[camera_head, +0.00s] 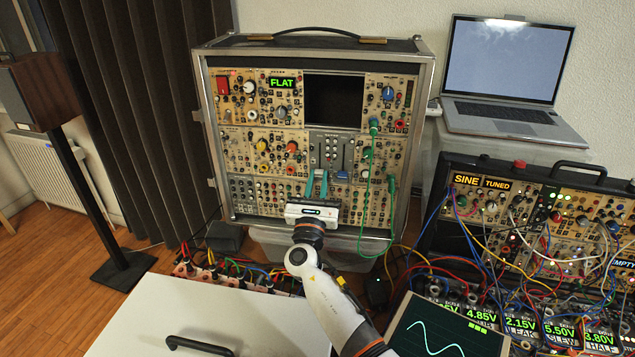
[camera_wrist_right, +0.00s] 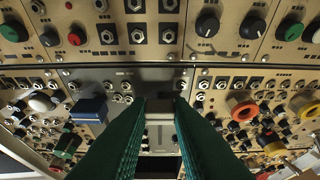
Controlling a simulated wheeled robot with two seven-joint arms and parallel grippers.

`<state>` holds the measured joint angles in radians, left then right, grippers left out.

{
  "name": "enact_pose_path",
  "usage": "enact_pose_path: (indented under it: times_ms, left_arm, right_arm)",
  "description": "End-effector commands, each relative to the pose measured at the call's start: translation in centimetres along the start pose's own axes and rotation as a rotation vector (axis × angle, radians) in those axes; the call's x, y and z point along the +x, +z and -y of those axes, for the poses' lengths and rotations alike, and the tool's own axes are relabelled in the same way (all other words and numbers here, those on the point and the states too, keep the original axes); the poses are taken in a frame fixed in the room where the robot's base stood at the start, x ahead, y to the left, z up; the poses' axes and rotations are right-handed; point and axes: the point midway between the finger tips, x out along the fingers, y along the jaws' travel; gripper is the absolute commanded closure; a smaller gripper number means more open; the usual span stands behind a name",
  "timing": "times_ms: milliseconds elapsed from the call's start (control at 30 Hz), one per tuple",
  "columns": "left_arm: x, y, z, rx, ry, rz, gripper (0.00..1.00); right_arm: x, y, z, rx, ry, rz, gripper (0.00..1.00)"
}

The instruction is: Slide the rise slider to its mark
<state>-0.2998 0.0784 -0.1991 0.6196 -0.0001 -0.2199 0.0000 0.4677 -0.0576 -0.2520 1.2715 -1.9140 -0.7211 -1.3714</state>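The slider panel (camera_head: 333,140) is a grey module in the middle of the upright synth case. A pale grey slider cap (camera_wrist_right: 160,111), seemingly the rise slider's, sits between my right fingertips in the right wrist view. My right gripper (camera_head: 317,175) reaches up to the panel from below, its two green fingers closed on the cap's sides. A blue slider cap (camera_wrist_right: 88,110) stands beside it on the same panel; it also shows in the head view (camera_head: 346,154). The rise mark cannot be made out; fingers and cap cover part of the track. My left gripper is out of view.
Knobs and jacks crowd the case (camera_head: 427,95) around the panel. A green patch cable (camera_head: 369,180) hangs just right of my gripper. A second synth (camera_head: 540,215) with many cables, a scope screen (camera_head: 440,335) and a laptop (camera_head: 505,85) stand at the right.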

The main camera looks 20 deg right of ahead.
Motion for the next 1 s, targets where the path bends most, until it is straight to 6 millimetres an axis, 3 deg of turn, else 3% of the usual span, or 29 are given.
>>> enact_pose_path:
  times_ms: [233, 600, 1000]
  left_arm:
    - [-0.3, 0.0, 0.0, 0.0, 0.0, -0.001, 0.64]
    - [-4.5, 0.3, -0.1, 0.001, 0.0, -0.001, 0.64]
    - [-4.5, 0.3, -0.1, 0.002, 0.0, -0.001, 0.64]
  right_arm:
    - [0.2, -0.4, 0.0, 0.001, 0.0, -0.001, 1.0]
    - [2.5, -6.2, 0.0, 0.001, -0.001, -0.001, 1.0]
    - [2.7, -6.6, 0.0, 0.001, 0.0, -0.004, 1.0]
